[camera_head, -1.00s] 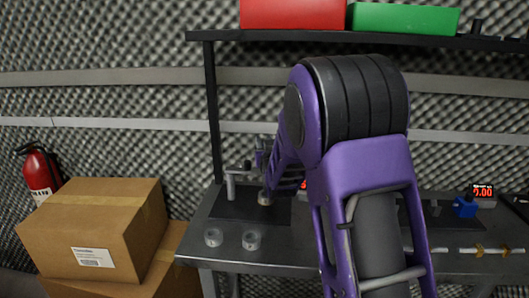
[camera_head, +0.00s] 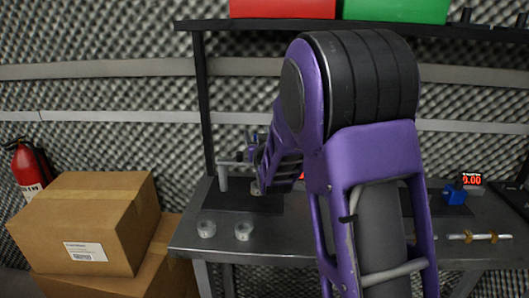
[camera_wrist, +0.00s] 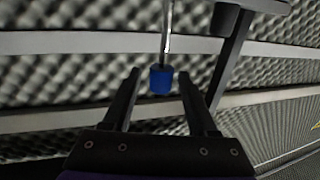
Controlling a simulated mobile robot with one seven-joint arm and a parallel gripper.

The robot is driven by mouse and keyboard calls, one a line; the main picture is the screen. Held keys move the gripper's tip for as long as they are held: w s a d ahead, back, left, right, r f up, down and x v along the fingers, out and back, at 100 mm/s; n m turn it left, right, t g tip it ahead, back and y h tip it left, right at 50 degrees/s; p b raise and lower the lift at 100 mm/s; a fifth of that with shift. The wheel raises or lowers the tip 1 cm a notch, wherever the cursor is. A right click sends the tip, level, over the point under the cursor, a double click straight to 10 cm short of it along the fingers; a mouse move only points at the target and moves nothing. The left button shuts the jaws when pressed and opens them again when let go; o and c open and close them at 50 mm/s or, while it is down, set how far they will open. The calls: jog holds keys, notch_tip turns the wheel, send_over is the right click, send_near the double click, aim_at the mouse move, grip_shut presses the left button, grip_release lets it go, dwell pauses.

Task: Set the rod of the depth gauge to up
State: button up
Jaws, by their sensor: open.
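In the wrist view a thin metal rod (camera_wrist: 167,30) enters from the top and ends in a blue cylindrical knob (camera_wrist: 161,81); this looks like the gauge's rod. My gripper (camera_wrist: 159,74) is open, with one finger on each side of the knob and visible gaps between. I cannot tell how deep the knob sits between the fingers. In the head view a small stand with a post (camera_head: 223,180) and side arm stands on a dark plate at the table's left, beside my wrist. My own arm hides much of that area, and the gauge is unclear there.
Two pale rings (camera_head: 243,231) lie on the grey table (camera_head: 190,238) in front of the stand. A blue block (camera_head: 454,194) and a red-digit display (camera_head: 472,180) are at the right. A shelf with a red bin (camera_head: 283,8) and a green bin (camera_head: 395,10) spans above.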

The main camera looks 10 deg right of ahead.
jog(key=s, duration=1.4)
jog(key=shift+s+d, duration=0.15)
jog(key=shift+s, duration=0.25)
